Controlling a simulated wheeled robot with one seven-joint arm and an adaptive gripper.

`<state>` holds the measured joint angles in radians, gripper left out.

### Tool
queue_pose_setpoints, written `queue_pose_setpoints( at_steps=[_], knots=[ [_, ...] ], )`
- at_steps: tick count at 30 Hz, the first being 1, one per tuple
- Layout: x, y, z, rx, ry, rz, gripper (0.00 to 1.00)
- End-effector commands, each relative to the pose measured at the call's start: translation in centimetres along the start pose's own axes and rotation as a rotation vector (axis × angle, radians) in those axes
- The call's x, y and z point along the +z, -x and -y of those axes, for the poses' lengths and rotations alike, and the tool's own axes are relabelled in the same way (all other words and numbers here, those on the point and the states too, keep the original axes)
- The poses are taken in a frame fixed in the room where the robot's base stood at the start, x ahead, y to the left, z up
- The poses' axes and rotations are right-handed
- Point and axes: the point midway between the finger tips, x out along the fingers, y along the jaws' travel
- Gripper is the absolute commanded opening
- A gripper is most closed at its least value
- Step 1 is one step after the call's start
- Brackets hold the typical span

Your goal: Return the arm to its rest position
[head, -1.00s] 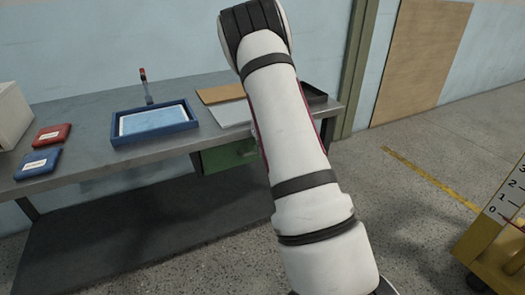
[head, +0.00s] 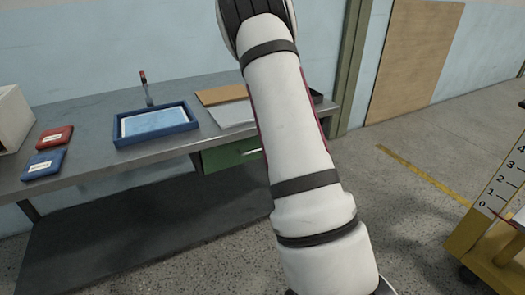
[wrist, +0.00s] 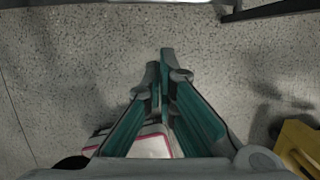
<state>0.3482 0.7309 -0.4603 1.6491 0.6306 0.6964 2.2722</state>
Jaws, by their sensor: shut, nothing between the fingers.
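My arm (head: 297,150) rises through the middle of the head view, white with dark bands, and leaves the picture at the top. My gripper is outside the head view. In the wrist view my gripper (wrist: 160,58) points over the speckled floor, its two green-sided fingers close together at the tips. It is shut and empty, with nothing touching the fingertips.
A grey workbench (head: 85,112) on the left holds a blue tray (head: 190,133), a red box (head: 55,137) and a blue box (head: 43,164). A yellow cart (head: 480,235) with a numbered scale stands at the right. Floor (head: 400,195) between them is clear.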

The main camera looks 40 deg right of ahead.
Motion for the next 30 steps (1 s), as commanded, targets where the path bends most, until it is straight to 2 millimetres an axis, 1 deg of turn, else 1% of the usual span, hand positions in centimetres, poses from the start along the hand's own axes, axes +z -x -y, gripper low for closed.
queue_pose_setpoints(
  at_steps=[1, 3, 6, 9, 13, 20, 22, 23, 26, 29, 30],
  knots=[
    [0.1, 1.3, -0.1, 0.001, 0.002, 0.001, 0.00],
    [0.1, 2.6, -0.2, 0.001, 0.003, 0.002, 0.00],
    [0.0, 4.0, -0.1, 0.001, 0.001, 0.001, 0.00],
    [0.0, 5.0, -0.1, 0.002, 0.001, 0.000, 0.00],
    [-0.1, 5.5, -0.1, 0.002, 0.001, -0.002, 0.00],
    [-0.1, 5.6, -0.1, 0.002, 0.003, -0.002, 0.00],
    [-0.1, 6.1, -0.6, 0.008, 0.025, 0.001, 0.00],
    [-0.1, 6.4, -0.9, 0.014, 0.044, 0.003, 0.00],
    [-0.6, 8.5, -3.2, 0.048, 0.172, 0.010, 0.00],
    [-1.7, 11.8, -6.9, 0.099, 0.391, 0.025, 0.00],
    [-2.4, 13.2, -8.5, 0.121, 0.494, 0.034, 0.00]
  ],
)
